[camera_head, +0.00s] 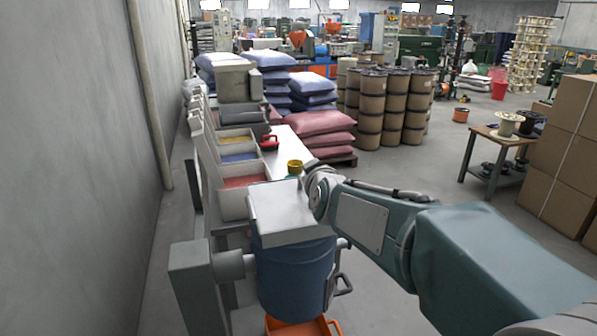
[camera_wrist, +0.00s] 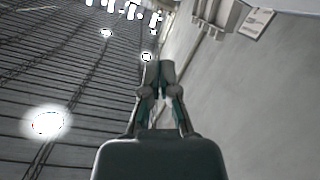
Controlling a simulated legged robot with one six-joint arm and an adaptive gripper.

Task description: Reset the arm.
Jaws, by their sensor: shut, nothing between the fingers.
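My arm (camera_head: 405,235) reaches from the lower right of the head view toward the middle, with its wrist end by the grey-lidded blue drum. I cannot make out my gripper's fingers in the head view. In the wrist view my gripper (camera_wrist: 159,75) is shut and empty, with its two fingertips together. Behind it are the ceiling with bright lamps and a grey wall, so the wrist camera looks upward. Nothing touches the fingers in that view.
The blue drum (camera_head: 295,275) stands close to the wrist. A white bench (camera_head: 285,150) and a row of bins (camera_head: 238,180) run along the left wall. Pallets of sacks (camera_head: 320,123) and brown drums (camera_head: 397,100) stand farther back. Floor (camera_head: 420,165) right of the bench is open.

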